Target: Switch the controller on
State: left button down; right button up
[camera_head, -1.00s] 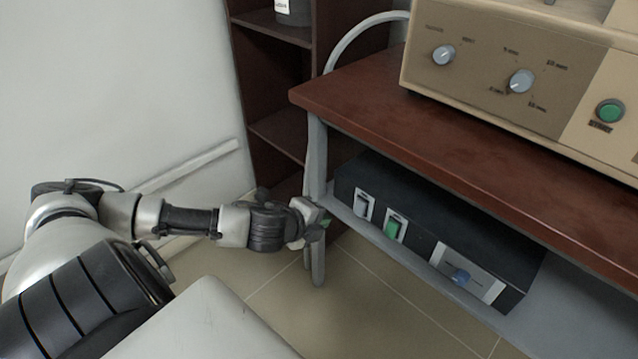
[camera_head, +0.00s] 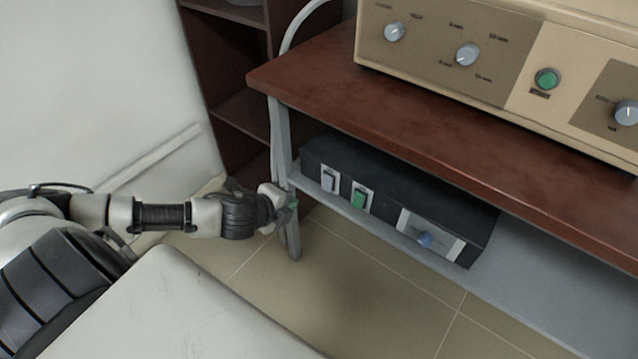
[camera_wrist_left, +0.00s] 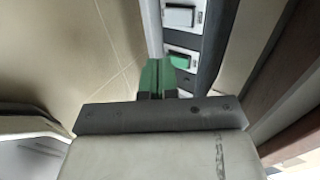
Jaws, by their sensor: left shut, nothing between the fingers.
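The controller (camera_head: 385,190) is a black box on the grey shelf under the brown tabletop. My left gripper (camera_head: 291,203) is shut and empty, beside the table leg and left of the controller, apart from the switches. In the left wrist view its green fingertips (camera_wrist_left: 157,76) are together, just below the green switch (camera_wrist_left: 180,61); the grey switch (camera_wrist_left: 180,17) shows above that. My right gripper is not in view.
The table leg (camera_head: 282,150) stands close to my left gripper. A beige furnace panel (camera_head: 500,60) with knobs and a green button sits on the tabletop (camera_head: 400,130). A dark bookcase (camera_head: 238,120) stands behind. The tiled floor (camera_head: 350,290) before the shelf is clear.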

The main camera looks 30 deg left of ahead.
pick_arm(q)
jog(key=shift+f+p, duration=0.25)
jog(key=shift+p, duration=0.05)
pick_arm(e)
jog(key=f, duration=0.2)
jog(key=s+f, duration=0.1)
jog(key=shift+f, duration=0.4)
pick_arm(q)
jog(key=b, duration=0.3)
send_near(326, 189)
jog(key=x, duration=0.6)
jog(key=shift+w+f, duration=0.35)
jog(key=shift+w, duration=0.1)
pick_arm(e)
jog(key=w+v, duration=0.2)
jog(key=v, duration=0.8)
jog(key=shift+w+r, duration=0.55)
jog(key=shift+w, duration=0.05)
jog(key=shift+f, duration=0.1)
